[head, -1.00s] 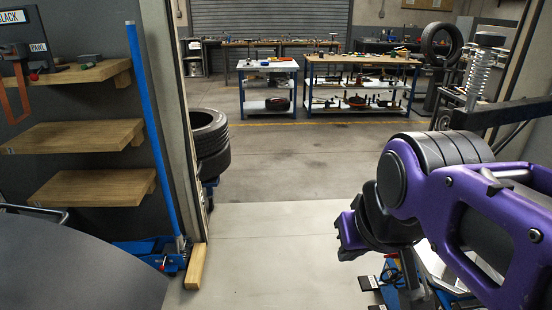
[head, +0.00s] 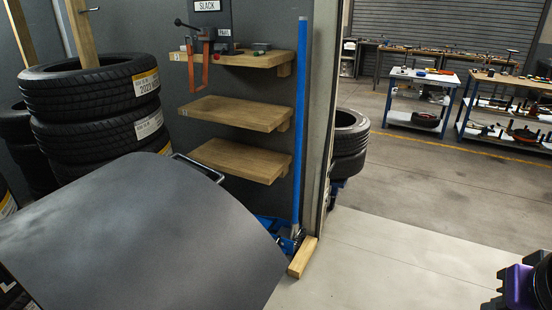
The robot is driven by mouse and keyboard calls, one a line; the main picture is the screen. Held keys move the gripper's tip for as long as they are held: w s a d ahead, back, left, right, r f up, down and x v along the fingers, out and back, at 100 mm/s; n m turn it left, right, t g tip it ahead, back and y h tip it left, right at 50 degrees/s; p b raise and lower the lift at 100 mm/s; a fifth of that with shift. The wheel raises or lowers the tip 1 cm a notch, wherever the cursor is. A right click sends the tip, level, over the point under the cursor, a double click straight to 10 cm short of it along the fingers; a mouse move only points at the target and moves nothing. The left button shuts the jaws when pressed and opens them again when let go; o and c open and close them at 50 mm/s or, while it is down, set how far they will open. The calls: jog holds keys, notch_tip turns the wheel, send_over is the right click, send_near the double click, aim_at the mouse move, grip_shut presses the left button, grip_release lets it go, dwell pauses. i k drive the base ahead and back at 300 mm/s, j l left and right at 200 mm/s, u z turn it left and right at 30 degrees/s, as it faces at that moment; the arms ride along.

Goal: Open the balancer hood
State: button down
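The balancer hood (head: 140,240) is a large dark grey curved panel at the lower left, close to my camera. A metal handle-like bar (head: 200,166) shows at its far edge. I cannot tell how far the hood is raised, because its lower parts are out of the picture. My purple and black gripper (head: 522,288) is cut off at the lower right corner, well apart from the hood with bare floor between. Its fingers cannot be made out.
Stacked tyres (head: 95,115) stand behind the hood. Wooden shelves (head: 235,113) hang on the wall, with a blue pole (head: 300,120) and a wooden block (head: 302,257) beside them. More tyres (head: 350,140) stand past the doorway. The pale floor (head: 400,250) is clear.

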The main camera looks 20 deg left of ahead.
aim_at(140, 230)
jog(key=i+u, duration=0.15)
jog(key=u, duration=2.45)
jog(key=k+u, duration=0.1)
jog(key=u, duration=0.35)
jog(key=j+u, duration=0.1)
jog(key=u, duration=0.8)
jog(key=l+z, duration=0.35)
jog(key=l, duration=0.35)
jog(key=l+z, duration=0.4)
jog(key=l, duration=0.3)
jog(key=l+z, duration=0.35)
jog(key=l, duration=0.35)
